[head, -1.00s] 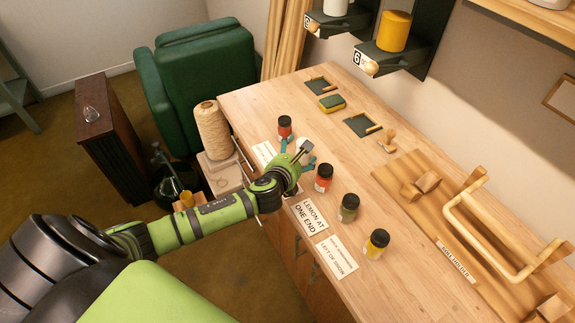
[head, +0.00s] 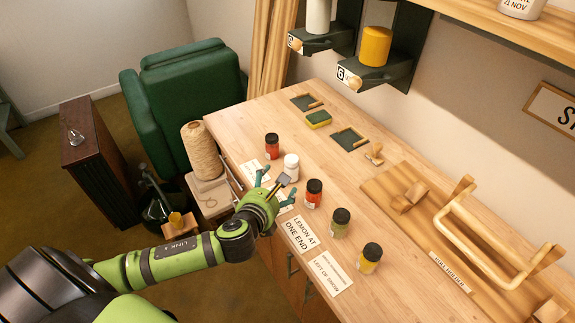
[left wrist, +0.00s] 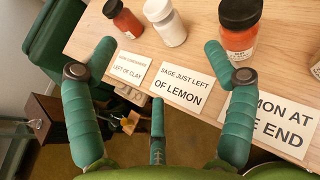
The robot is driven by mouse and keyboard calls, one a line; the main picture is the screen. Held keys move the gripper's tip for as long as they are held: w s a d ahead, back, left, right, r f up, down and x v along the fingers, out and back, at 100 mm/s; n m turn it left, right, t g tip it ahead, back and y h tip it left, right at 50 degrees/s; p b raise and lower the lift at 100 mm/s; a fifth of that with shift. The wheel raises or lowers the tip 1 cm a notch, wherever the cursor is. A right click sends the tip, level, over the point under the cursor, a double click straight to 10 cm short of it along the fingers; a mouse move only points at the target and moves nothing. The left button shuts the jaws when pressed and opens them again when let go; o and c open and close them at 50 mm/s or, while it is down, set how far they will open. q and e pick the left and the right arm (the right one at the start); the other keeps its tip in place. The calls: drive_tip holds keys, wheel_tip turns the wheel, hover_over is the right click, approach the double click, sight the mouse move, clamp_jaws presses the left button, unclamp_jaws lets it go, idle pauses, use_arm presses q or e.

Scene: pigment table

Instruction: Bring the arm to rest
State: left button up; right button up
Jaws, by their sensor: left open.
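My left arm comes in from the left in the head view. Its gripper (head: 276,187) is open and empty at the bench's near edge, beside the white jar and the cards. In the left wrist view the spread teal fingers (left wrist: 160,62) have nothing between them. The white jar also shows in the left wrist view (left wrist: 168,28), beyond the fingers. My right gripper is not in view.
Printed cards, including the "lemon at one end" card (head: 302,235), lie along the near edge of the wooden bench (head: 225,128). A wooden rack (head: 500,240) stands at right. A twine cone (head: 201,150) and green armchair (head: 180,90) stand left of the bench.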

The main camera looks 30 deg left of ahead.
use_arm(q)
drive_tip(key=shift+s+d+f+n, duration=0.15)
drive_tip(key=shift+s+d+n, duration=0.05)
drive_tip(key=shift+n, duration=0.3)
drive_tip(key=s+d+f+n+g+h, duration=0.1)
drive_tip(key=s+d+f+n+g, duration=0.15)
drive_tip(key=s+n, duration=0.7)
drive_tip(key=s+d+f+n+g+h, duration=0.15)
drive_tip(key=s+n+g, duration=0.35)
drive_tip(key=n, duration=0.7)
drive_tip(key=s+d+f+n+g, duration=0.2)
drive_tip(key=s+d+f+n, duration=0.1)
drive_tip(key=s+n, duration=0.6)
wheel_tip(320, 180, down, 25)
drive_tip(key=g+b, duration=0.1)
drive_tip(key=b, duration=0.2)
drive_tip(key=s+a+f+g+b, duration=0.1)
drive_tip(key=s+a+f+b, duration=0.1)
drive_tip(key=s+f, duration=1.4)
wheel_tip(320, 180, down, 2)
drive_tip(key=shift+a+g+b, duration=0.35)
drive_tip(key=shift+a+b, duration=0.05)
drive_tip(key=shift+b, duration=0.15)
